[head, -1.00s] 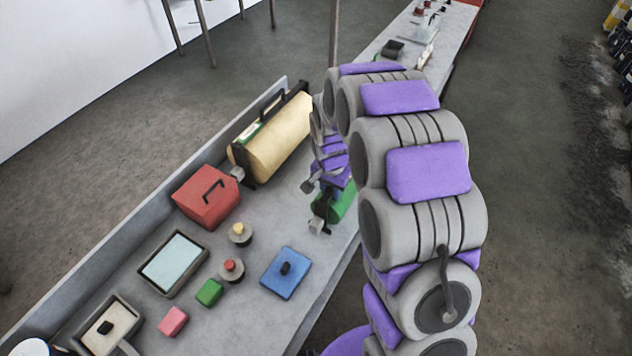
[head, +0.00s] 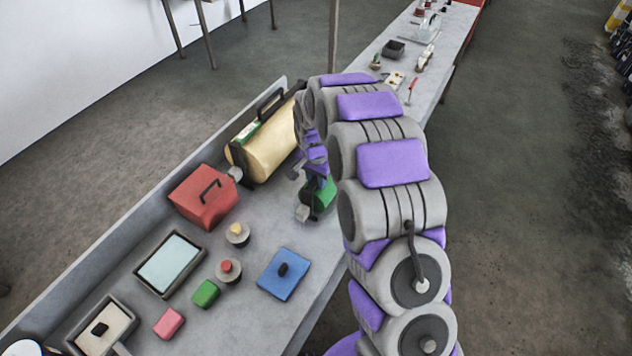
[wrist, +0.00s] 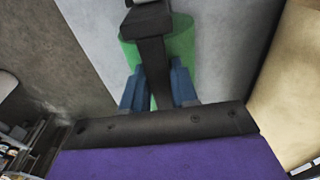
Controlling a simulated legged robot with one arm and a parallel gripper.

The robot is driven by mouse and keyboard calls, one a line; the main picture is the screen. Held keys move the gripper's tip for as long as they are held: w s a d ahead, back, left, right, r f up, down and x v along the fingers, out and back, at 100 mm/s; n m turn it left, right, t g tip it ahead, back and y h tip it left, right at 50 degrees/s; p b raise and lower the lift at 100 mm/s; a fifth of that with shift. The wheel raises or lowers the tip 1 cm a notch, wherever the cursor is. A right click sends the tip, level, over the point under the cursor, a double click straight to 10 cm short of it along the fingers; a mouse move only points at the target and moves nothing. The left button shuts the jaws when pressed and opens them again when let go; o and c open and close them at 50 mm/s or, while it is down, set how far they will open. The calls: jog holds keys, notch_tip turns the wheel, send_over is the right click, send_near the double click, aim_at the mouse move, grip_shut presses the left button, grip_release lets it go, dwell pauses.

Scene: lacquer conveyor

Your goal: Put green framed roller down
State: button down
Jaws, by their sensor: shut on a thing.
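The green framed roller (head: 323,196) is a green cylinder with a dark frame and a grey end piece. In the head view it is at my gripper (head: 314,183), over the bench just right of the large cream roller. In the wrist view my gripper (wrist: 158,92) has its blue fingers shut on the dark frame, with the green roller (wrist: 182,45) beyond them. My arm hides part of it in the head view. I cannot tell whether the roller touches the bench (head: 240,285).
The cream roller (head: 272,148) with a black frame lies left of my gripper. Bare bench lies between.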

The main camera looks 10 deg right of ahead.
jog(key=shift+s+f, duration=0.1)
jog(key=shift+f, duration=0.25)
jog(key=c, duration=0.9)
grip_release()
jog(key=shift+a, duration=0.1)
jog(key=shift+r, duration=0.1)
jog(key=r, duration=0.4)
jog(key=r+p, duration=0.1)
jog(key=r, duration=0.7)
jog(key=shift+s+a+p, duration=0.2)
jog(key=shift+s+p, duration=0.2)
jog(key=s+d+r+n, duration=0.2)
jog(key=s+d+r, duration=0.2)
jog(key=s+r, duration=0.5)
jog(key=s+d+n, duration=0.1)
jog(key=s, duration=0.9)
jog(key=s+d+r+n+g, duration=0.1)
jog(key=s+d+n, duration=0.1)
jog(key=s, duration=0.9)
jog(key=s+d+n+g, duration=0.1)
jog(key=s+n, duration=0.1)
jog(key=s, duration=0.9)
jog(key=shift+s+d+r+y, duration=0.15)
jog(key=shift+d+r+y, duration=0.1)
jog(key=shift+d+y, duration=0.1)
